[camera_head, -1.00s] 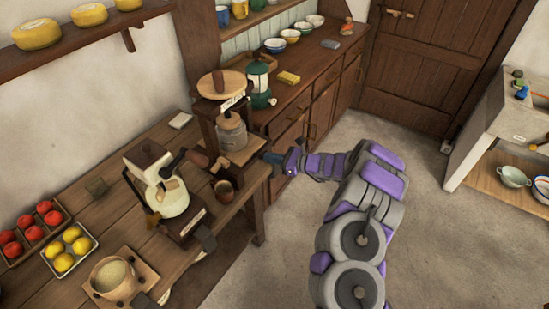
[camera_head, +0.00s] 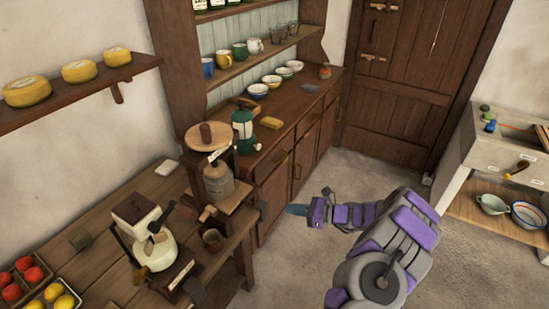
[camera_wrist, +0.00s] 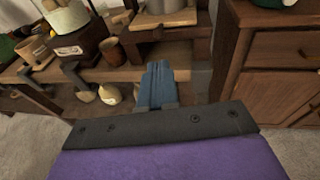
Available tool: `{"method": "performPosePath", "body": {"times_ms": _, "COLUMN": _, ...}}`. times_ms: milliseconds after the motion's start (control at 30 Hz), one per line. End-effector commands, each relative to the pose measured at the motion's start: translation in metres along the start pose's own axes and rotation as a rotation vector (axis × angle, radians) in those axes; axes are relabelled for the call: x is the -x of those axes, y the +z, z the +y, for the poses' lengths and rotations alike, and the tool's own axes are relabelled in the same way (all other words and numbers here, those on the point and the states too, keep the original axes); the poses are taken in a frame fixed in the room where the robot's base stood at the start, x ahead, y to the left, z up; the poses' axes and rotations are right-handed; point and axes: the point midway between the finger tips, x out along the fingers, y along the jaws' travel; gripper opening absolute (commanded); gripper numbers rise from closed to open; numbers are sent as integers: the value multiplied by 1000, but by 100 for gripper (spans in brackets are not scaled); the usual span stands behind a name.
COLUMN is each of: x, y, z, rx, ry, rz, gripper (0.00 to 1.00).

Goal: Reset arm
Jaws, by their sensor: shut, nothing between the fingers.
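My gripper (camera_head: 297,210) is shut and empty. In the head view its blue fingers point left, toward the right end of the wooden table (camera_head: 100,268), with a gap between them and the table. My purple and grey arm reaches up from the bottom right over the floor. In the wrist view my gripper (camera_wrist: 157,82) shows as closed blue fingers in front of the table edge. A small brown cup (camera_wrist: 112,51) stands on the table beyond them.
The floor (camera_head: 365,172) near the door is clear.

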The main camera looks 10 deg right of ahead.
Motion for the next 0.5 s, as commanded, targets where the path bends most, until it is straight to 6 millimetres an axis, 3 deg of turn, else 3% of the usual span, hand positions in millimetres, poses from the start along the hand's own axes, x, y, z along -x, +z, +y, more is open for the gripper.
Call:
{"method": "performPosePath", "body": {"times_ms": 133, "x": 0, "y": 4, "z": 1, "rx": 9, "ry": 8, "rz": -3, "gripper": 0}}
{"method": "performPosePath", "body": {"times_ms": 233, "x": -8, "y": 23, "z": 11, "rx": 49, "ry": 48, "rz": -10, "gripper": 0}}
{"method": "performPosePath", "body": {"times_ms": 367, "x": -26, "y": 68, "z": 42, "rx": 156, "ry": 155, "rz": -18, "gripper": 0}}
{"method": "performPosePath", "body": {"times_ms": 500, "x": -40, "y": 119, "z": 88, "rx": 306, "ry": 291, "rz": -15, "gripper": 0}}
